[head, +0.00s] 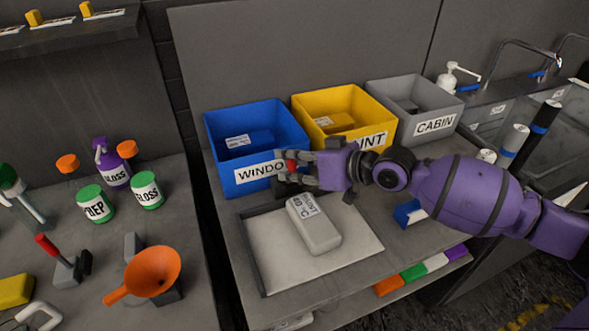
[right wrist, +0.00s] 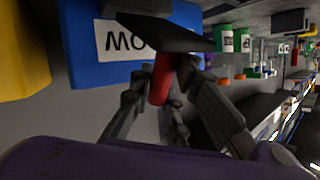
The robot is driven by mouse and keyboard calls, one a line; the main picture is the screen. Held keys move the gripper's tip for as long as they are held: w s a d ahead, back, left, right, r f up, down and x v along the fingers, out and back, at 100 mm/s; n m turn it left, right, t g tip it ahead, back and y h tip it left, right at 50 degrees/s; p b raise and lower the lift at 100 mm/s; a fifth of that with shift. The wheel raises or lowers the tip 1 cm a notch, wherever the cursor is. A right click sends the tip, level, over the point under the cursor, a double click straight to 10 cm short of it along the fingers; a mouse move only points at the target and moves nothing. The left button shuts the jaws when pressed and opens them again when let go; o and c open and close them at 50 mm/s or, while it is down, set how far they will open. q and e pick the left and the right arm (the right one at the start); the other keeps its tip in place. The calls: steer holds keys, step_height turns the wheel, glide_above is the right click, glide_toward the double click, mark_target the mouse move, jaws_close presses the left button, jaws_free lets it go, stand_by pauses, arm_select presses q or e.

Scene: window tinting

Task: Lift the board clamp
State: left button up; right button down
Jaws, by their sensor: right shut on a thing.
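My right gripper (head: 285,177) is shut on the board clamp (right wrist: 163,82), a red handle with a dark, wide body. In the right wrist view the fingers (right wrist: 165,95) stand on both sides of the red handle, and the dark body lies across them. In the head view only a bit of the red shows, as the fingers hide most of the clamp. The gripper is in front of the blue bin, by the far edge of the pale board (head: 270,255). I cannot tell whether the clamp touches the bench. My left gripper is out of view.
A grey labelled block (head: 314,226) lies on the board. Blue (head: 275,118), yellow (head: 345,100) and grey (head: 400,92) bins stand behind. On the left bench are jars, an orange funnel (head: 150,272) and another red-handled tool (head: 62,262). A gap separates the benches.

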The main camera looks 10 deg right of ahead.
steer(key=shift+w+a+r+m+g+h, duration=0.1)
steer(key=shift+w+r+m+g+h, duration=0.2)
steer(key=shift+w+g, duration=0.45)
steer(key=shift+g, duration=0.15)
steer(key=c, duration=1.6)
jaws_free()
steer(key=shift+c, duration=0.2)
steer(key=v, duration=1.1)
steer(key=shift+s+r, duration=0.25)
steer(key=shift+r, duration=0.1)
